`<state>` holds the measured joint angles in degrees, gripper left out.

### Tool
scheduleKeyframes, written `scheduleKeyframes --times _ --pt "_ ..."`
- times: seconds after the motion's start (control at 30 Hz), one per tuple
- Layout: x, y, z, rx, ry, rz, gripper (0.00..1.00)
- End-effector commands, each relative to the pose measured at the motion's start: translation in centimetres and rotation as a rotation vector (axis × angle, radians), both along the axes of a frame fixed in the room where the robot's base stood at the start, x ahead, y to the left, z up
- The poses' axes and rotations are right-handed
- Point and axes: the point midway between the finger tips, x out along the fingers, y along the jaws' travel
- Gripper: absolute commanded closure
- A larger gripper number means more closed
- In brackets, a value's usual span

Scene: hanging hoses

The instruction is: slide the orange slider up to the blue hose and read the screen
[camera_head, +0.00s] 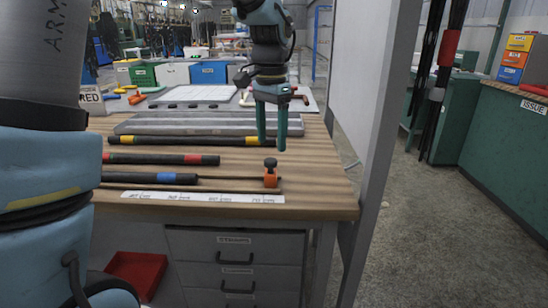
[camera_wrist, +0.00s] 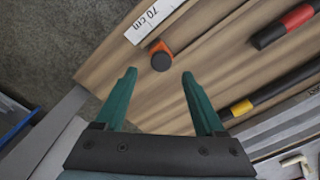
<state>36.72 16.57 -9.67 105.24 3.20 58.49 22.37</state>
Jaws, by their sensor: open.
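The orange slider (camera_head: 270,179) with a black knob on top stands near the front right of the wooden bench, on a thin dark rail. The black hose with a blue band (camera_head: 178,178) lies to its left, with a clear gap between them. My gripper (camera_head: 272,144) points down, open and empty, above and slightly behind the slider. In the wrist view the slider (camera_wrist: 161,54) shows just beyond the tips of my gripper (camera_wrist: 158,75), roughly midway between them and not touched. The blue hose is outside the wrist view. I cannot make out a screen.
Hoses with a red band (camera_head: 194,159) and a yellow band (camera_head: 255,141) lie behind the blue one. A white scale strip (camera_head: 220,198) runs along the front edge. A grey panel and post (camera_head: 372,140) stand close on the right. Grey trays (camera_head: 190,122) lie farther back.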

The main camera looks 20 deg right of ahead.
Motion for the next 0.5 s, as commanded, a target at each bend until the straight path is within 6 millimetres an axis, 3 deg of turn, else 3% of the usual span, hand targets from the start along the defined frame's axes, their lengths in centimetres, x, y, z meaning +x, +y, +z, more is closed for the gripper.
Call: scheduleKeyframes --times 0.2,0.5 --pt "0.0 0.0 -3.6 0.002 0.002 0.001 0.29" --pt "0.0 0.0 -5.1 0.000 0.000 0.001 0.29"
